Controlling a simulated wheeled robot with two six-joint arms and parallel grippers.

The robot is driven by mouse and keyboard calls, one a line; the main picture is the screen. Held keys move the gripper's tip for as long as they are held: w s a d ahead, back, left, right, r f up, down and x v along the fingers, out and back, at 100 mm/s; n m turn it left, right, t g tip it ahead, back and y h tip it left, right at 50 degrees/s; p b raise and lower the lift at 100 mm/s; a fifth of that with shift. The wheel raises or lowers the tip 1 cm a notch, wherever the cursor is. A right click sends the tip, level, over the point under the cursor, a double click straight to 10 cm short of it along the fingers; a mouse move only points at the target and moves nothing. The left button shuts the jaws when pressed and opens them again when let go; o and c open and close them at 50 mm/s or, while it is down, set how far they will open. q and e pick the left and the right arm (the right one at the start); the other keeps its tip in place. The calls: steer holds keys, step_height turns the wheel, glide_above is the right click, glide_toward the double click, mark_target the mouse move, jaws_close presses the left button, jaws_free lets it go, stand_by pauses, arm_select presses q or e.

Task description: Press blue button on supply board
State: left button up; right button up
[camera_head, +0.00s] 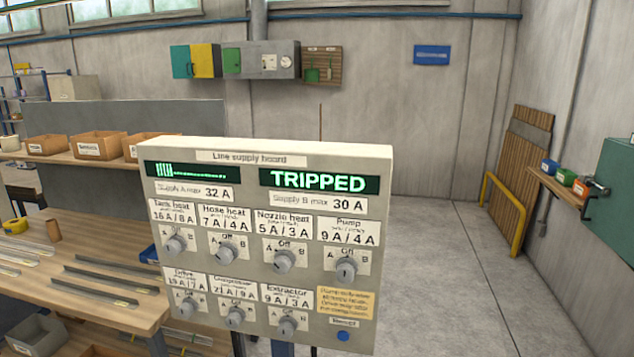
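The line supply board (266,257) is a beige panel standing upright close in front of me. A green display at its top right reads TRIPPED (318,182). Several grey rotary knobs sit in two rows, each with A, Off and B marks, such as the pump knob (346,269). The blue button (343,336) is at the board's lower right, under a small label and a yellow note (346,302). Nothing covers the button. Neither of my grippers is in view.
A wooden workbench (60,240) with metal strips and bins stands at the left, partly behind the board. A wall shelf with small coloured boxes (565,177) and a yellow rail (517,226) are at the right. The grey floor (450,270) right of the board is clear.

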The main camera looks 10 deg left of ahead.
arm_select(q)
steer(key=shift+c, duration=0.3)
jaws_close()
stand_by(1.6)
